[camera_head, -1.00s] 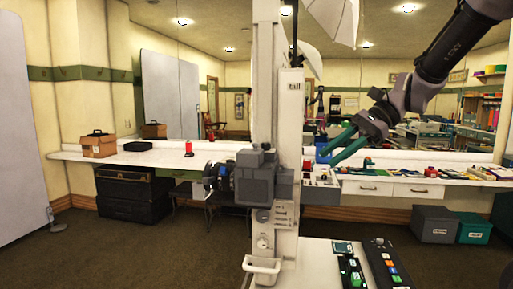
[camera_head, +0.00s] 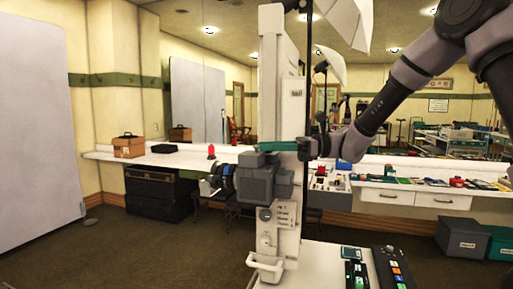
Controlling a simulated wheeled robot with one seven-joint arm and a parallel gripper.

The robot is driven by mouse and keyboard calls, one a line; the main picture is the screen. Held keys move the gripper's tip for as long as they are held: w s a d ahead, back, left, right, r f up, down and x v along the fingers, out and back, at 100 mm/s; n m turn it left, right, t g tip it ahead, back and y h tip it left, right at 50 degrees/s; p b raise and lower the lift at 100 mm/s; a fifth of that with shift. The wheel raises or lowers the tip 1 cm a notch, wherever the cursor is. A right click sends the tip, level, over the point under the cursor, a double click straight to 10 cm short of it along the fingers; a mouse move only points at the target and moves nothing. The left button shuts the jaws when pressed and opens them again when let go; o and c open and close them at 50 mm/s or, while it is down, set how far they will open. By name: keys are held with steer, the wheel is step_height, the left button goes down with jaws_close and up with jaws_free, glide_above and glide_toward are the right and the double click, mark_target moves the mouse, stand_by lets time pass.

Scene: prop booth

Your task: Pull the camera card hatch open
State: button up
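A dark grey camera (camera_head: 257,180) with a round black lens (camera_head: 222,178) facing left is mounted on a tall white column (camera_head: 284,120). Its card hatch cannot be made out at this size. My gripper (camera_head: 264,147) reaches in from the right, its teal fingers lying almost level across the column just above the camera's top. The fingers show as one thin strip, so any gap between them cannot be seen. Whether they touch the camera is not clear.
A white counter (camera_head: 110,156) runs along the wall behind, with a brown box (camera_head: 128,147) and a red object (camera_head: 211,151) on it. A control panel (camera_head: 391,270) with coloured buttons is at the front right. A pale umbrella (camera_head: 343,20) hangs above. Open floor lies at left.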

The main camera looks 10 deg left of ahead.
mark_target(256, 146)
steer(key=shift+x, duration=1.75)
jaws_close()
